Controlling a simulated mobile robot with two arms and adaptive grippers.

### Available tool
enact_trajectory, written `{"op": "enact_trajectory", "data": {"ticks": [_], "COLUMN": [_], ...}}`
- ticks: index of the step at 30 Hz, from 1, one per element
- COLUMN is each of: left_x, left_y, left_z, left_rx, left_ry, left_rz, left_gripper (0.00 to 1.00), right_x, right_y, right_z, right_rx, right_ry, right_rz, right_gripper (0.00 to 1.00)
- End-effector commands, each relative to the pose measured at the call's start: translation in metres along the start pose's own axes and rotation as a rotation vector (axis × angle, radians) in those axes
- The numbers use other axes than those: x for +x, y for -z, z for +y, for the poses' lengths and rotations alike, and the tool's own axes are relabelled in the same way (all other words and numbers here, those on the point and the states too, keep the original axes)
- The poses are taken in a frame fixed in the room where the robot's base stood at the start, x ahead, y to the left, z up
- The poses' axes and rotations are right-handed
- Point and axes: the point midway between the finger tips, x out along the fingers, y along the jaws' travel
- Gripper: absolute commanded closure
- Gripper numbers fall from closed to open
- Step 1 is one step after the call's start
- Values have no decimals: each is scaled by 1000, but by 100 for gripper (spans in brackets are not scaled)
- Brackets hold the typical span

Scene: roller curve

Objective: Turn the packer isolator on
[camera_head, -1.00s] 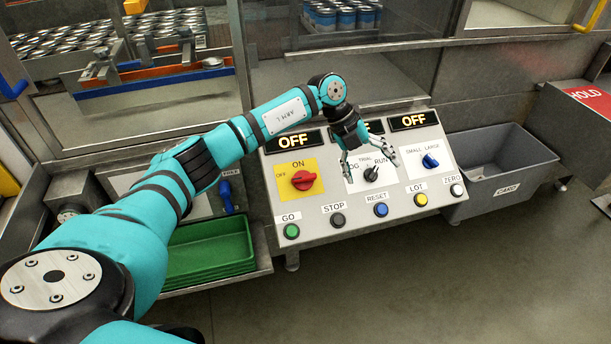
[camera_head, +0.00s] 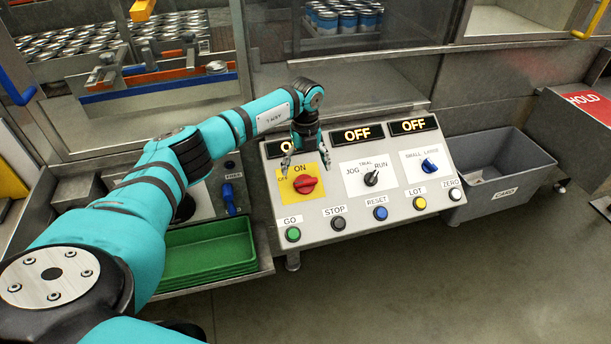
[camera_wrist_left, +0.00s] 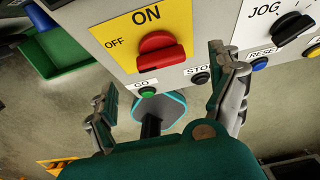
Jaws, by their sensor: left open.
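The packer isolator looks to be the red rotary knob (camera_head: 306,184) on a yellow plate (camera_head: 284,188) marked OFF at the left and ON at the top. It is on the left of the sloped control panel. In the wrist view the knob (camera_wrist_left: 161,52) has its grip bar lying roughly sideways, not upright toward ON. My left gripper (camera_head: 306,168) is open and empty, its fingers above the knob and apart from it. In the wrist view the open fingers (camera_wrist_left: 163,76) lie on either side of the knob. My right gripper is not in view.
Right of the knob are a JOG/TRIAL/RUN selector (camera_head: 371,178) and a blue SMALL/LARGE selector (camera_head: 429,165). Several buttons line the lower edge, with green GO (camera_head: 293,234) nearest. The display above the knob is partly hidden by my gripper; the middle display (camera_head: 357,134) reads OFF.

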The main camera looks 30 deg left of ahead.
Motion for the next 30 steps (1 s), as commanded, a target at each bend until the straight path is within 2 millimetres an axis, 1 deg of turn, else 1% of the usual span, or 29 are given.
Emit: {"op": "enact_trajectory", "data": {"ticks": [1, 3, 6, 9, 13, 21, 23, 30], "left_x": [10, 23, 38, 49, 56, 57, 57, 57], "left_y": [1, 1, 0, 0, 0, 0, 0, 0], "left_z": [0, 0, 0, 0, 0, 0, 0, 0], "left_rx": [0, 0, -1, 0, 0, 1, 1, 1], "left_ry": [-3, -1, -1, 0, 1, 1, 1, 2], "left_rz": [4, 4, 2, 2, 0, 0, 0, 0], "left_gripper": [8, 8, 8, 8, 8, 8, 14, 46], "right_x": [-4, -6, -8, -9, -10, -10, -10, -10], "right_y": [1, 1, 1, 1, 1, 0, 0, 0], "right_z": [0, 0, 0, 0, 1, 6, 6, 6], "right_rx": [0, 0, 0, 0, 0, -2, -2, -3], "right_ry": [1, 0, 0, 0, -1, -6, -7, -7], "right_rz": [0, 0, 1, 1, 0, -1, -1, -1], "right_gripper": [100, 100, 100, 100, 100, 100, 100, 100]}}
